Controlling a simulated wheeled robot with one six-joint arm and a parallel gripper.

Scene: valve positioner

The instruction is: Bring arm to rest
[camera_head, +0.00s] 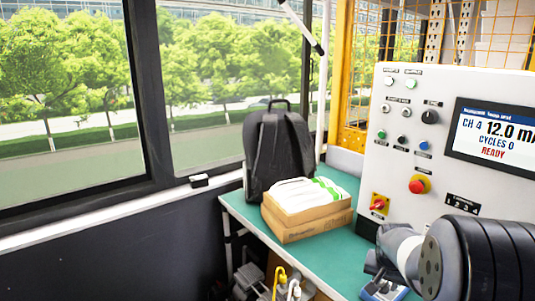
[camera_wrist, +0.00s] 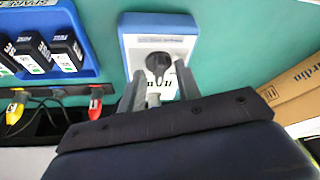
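My gripper (camera_wrist: 160,88) shows in the wrist view with its two grey fingers apart. Nothing is clearly held between them. Beyond the fingertips, a blue-framed white box with a black knob (camera_wrist: 158,63) lies on the green bench top (camera_wrist: 215,20). The fingers hide the lower part of this box, and I cannot tell whether they touch it. In the head view my arm reaches in from the lower right, and my gripper's fingers do not show there. A blue and white box (camera_head: 383,291) is partly visible below the arm, at the bench's front.
A control panel (camera_head: 378,155) with a lit screen (camera_head: 492,133) reading READY stands behind my arm. A cardboard box (camera_head: 305,226) and a black backpack (camera_head: 279,150) stand on the bench. The wrist view shows a blue holder (camera_wrist: 85,15) with black modules and coloured plugs (camera_wrist: 95,107) at left.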

